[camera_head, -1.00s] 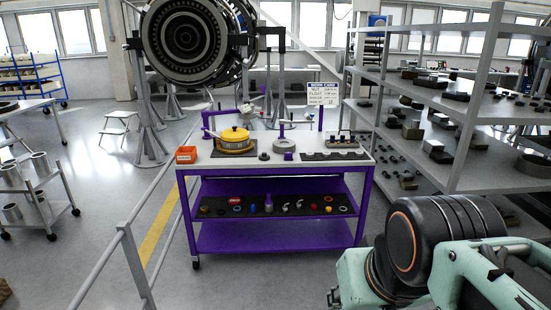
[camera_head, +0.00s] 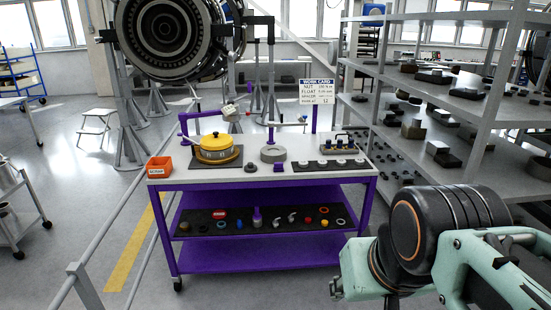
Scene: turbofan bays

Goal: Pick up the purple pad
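A purple cart (camera_head: 270,256) stands ahead of me with a grey top and a lower shelf. A small dark purple block (camera_head: 279,168) sits on the cart top, just in front of a round grey ring (camera_head: 273,154). A purple upright piece (camera_head: 257,216) stands on the black mat (camera_head: 345,213) of the lower shelf. Both are small here, and I cannot tell which one is the pad. My arm shows at the lower right, apart from the cart. My gripper's fingers do not show.
The cart top also bears an orange bin (camera_head: 160,167), a yellow round part (camera_head: 216,147) and a work card (camera_head: 317,91). Grey shelving (camera_head: 445,95) stands close on the right. A grey railing (camera_head: 118,222) runs along the left. Clear floor lies before the cart.

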